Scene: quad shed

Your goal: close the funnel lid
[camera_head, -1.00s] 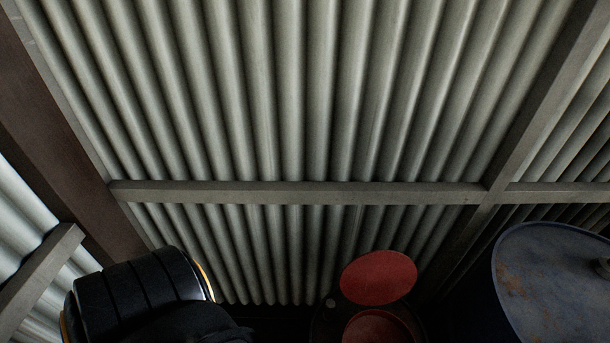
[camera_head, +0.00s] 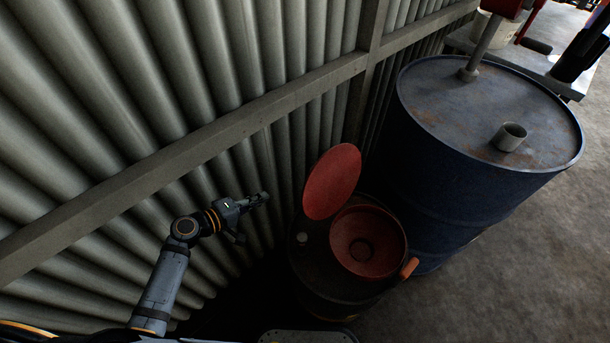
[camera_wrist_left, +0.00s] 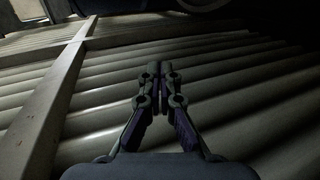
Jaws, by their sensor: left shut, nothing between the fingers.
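The red funnel (camera_head: 354,246) sits on top of a dark drum (camera_head: 311,262) beside the wall. Its round red lid (camera_head: 332,182) stands open, tilted up on the wall side of the funnel. An orange-red handle (camera_head: 409,268) sticks out at the funnel's right front. My left gripper (camera_head: 265,198) is to the left of the lid, apart from it, close to the corrugated wall. In the left wrist view its fingers (camera_wrist_left: 160,82) are together with nothing between them. The funnel and lid do not show in the wrist view. My right gripper is not in view.
The corrugated wall (camera_head: 240,50) with its rail (camera_head: 170,165) runs close behind my left arm. A larger blue drum (camera_head: 440,185) with a rusty top stands right of the funnel. Bare floor (camera_head: 520,270) is open at the right front.

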